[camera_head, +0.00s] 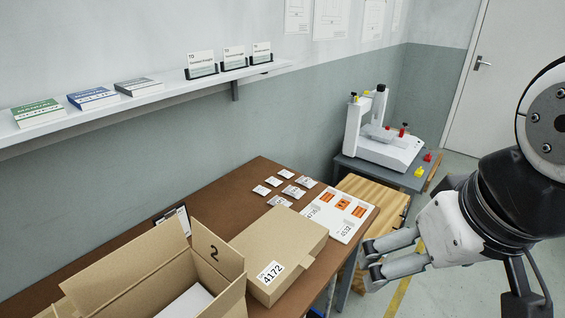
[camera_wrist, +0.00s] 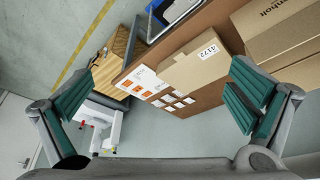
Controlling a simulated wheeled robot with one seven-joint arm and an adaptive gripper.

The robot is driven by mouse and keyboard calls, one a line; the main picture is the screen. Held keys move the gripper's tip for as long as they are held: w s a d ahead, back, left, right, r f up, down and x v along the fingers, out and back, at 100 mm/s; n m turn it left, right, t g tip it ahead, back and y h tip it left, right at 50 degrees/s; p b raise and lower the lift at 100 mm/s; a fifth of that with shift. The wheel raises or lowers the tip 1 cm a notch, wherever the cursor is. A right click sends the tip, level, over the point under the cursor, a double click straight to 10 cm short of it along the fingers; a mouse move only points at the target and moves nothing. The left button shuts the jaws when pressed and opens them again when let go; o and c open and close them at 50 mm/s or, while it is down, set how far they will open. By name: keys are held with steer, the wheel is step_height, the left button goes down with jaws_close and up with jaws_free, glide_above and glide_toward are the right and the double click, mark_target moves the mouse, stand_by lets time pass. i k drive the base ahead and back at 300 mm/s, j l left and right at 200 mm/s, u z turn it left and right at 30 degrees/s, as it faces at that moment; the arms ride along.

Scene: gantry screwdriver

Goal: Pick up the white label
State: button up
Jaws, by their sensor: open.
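A white label marked 4172 (camera_head: 269,274) is on the closed cardboard box (camera_head: 284,238) on the brown table; it also shows in the wrist view (camera_wrist: 209,51). Several small white labels or packets (camera_head: 288,191) lie in rows behind that box. A white sheet (camera_head: 352,228) with orange squares and the numbers 4736 and 4132 lies at the table's right end. I cannot tell which of these is the white label meant. My gripper (camera_head: 369,263) is open and empty, right of the table. The wrist view shows its green-padded fingers (camera_wrist: 160,92) wide apart, with nothing between them.
An open cardboard box (camera_head: 220,254) marked 2 stands at the front left of the table (camera_head: 228,195). A clipboard lies behind it. A wooden surface (camera_head: 375,194) and a white machine (camera_head: 380,140) on a grey stand are beyond the right end. A wall shelf (camera_head: 160,97) holds booklets and cards.

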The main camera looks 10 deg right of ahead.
mark_target(313, 210)
steer(key=i+l+u, duration=0.45)
steer(key=l, duration=0.25)
steer(key=l+u, duration=0.25)
steer(key=i+l+u, duration=0.2)
steer(key=l, duration=0.3)
steer(key=l+u, duration=0.25)
steer(key=l, duration=0.15)
